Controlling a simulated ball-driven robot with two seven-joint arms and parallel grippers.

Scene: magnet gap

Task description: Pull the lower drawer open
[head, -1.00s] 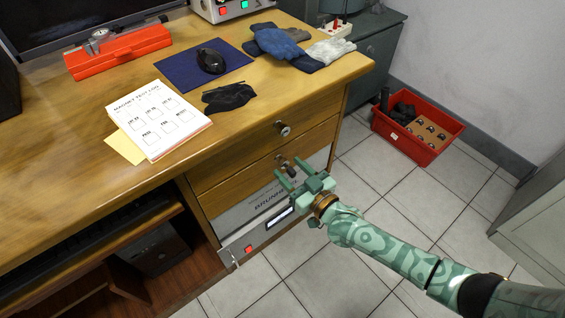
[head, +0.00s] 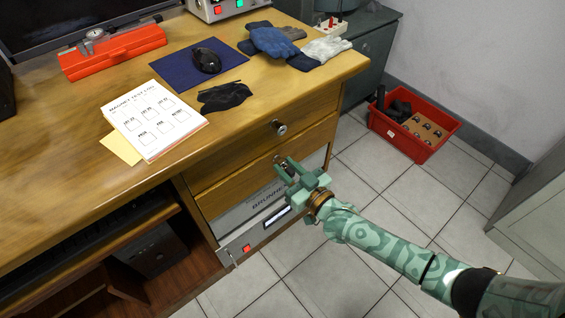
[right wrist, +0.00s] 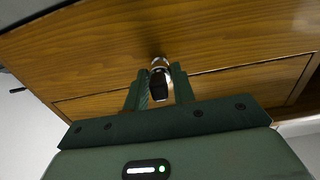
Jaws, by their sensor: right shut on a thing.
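The desk has two wooden drawers on its right side. The lower drawer (head: 232,189) sits under the upper drawer (head: 232,156) and looks closed, its front in line with the one above. My right gripper (head: 285,166) is at the front of the lower drawer, shut on its knob. In the right wrist view the knob (right wrist: 160,84), dark-ended with a shiny base, sits between the two green fingers. In the head view the fingers mostly hide this knob. My left gripper is not in view.
The upper drawer's knob (head: 280,128) is just above my gripper. A grey instrument (head: 240,246) sits below the lower drawer. A red crate (head: 407,146) stands on the floor to the right. The tiled floor in front of the drawers is clear.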

